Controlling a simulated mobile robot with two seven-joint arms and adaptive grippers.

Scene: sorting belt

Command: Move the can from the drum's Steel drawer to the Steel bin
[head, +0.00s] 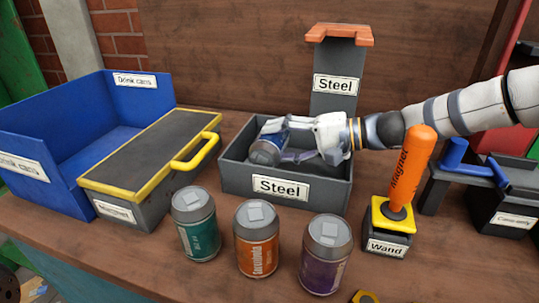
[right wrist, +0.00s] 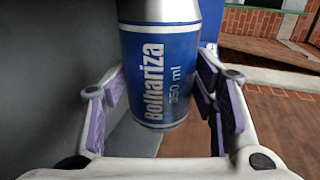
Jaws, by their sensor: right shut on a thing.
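In the head view the can is tilted, within the outline of the open grey Steel bin (head: 240,184). I cannot tell whether it touches the bin's floor. Behind the bin stands a grey upright (head: 331,103) with a Steel label and an orange top. I cannot make out the drum's Steel drawer. My left gripper is not in view.
Teal (head: 195,228), orange (head: 257,242) and purple (head: 325,258) cans stand in front of the bin. A blue drink-cans bin (head: 90,95) and a grey yellow-handled box (head: 150,150) are left. An orange magnet wand (head: 408,170) stands upright at right, near my right arm.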

